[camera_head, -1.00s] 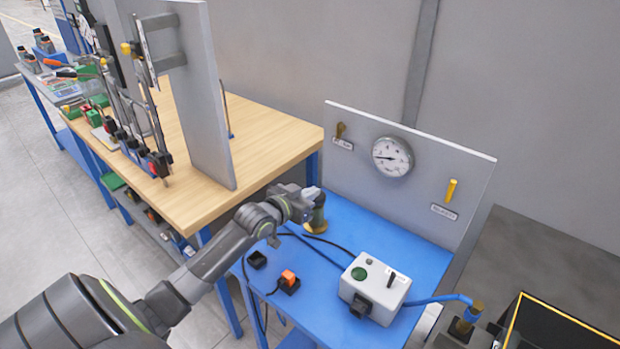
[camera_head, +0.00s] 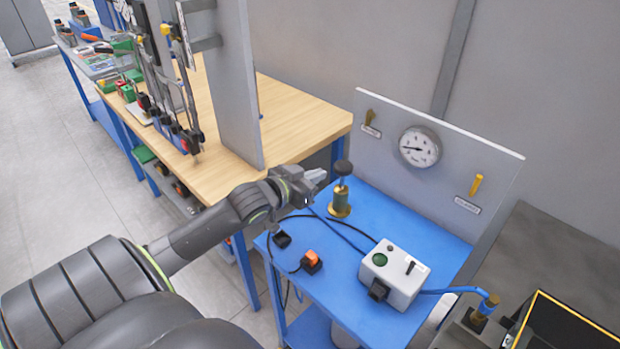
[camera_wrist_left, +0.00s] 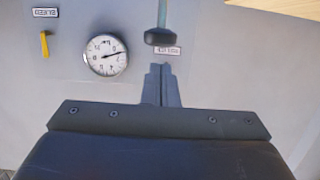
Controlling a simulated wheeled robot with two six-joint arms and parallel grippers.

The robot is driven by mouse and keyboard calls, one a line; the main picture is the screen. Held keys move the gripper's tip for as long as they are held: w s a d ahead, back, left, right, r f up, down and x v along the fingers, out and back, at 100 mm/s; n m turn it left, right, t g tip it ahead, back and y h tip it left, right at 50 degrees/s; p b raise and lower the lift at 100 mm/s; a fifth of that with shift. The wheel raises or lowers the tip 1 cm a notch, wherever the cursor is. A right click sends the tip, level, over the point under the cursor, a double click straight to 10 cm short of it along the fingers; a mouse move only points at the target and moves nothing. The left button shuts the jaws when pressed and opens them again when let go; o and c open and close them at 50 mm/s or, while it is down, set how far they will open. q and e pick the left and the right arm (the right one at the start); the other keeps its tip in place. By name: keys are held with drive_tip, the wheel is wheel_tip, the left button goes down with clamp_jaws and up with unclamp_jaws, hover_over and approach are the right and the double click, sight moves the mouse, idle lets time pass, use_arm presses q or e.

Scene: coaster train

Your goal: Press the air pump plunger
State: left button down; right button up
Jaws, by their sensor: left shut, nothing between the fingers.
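The air pump (camera_head: 340,207) is a brass cylinder on a round brass base at the back left of the blue table. Its plunger has a round black knob (camera_head: 343,167) that stands raised above the body. My left gripper (camera_head: 319,176) is shut and empty, just left of the knob in the head view, at about its height. In the left wrist view the knob (camera_wrist_left: 160,37) and its thin rod show beyond the shut fingertips (camera_wrist_left: 160,70), with a visible gap in the picture. My right gripper is not in view.
A grey panel (camera_head: 440,145) with a round gauge (camera_head: 419,147) and yellow levers stands behind the pump. A white control box (camera_head: 395,275), an orange button (camera_head: 312,260) and cables lie on the blue table (camera_head: 345,250). A wooden bench (camera_head: 290,115) is at the left.

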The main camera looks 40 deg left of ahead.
use_arm(q)
drive_tip(key=shift+v, duration=0.9)
drive_tip(key=shift+r, duration=0.1)
idle(0.8)
wheel_tip(320, 180, up, 5)
drive_tip(key=p, duration=0.4)
drive_tip(key=shift+r, duration=0.25)
drive_tip(key=shift+w, duration=0.1)
drive_tip(key=shift+w, duration=0.15)
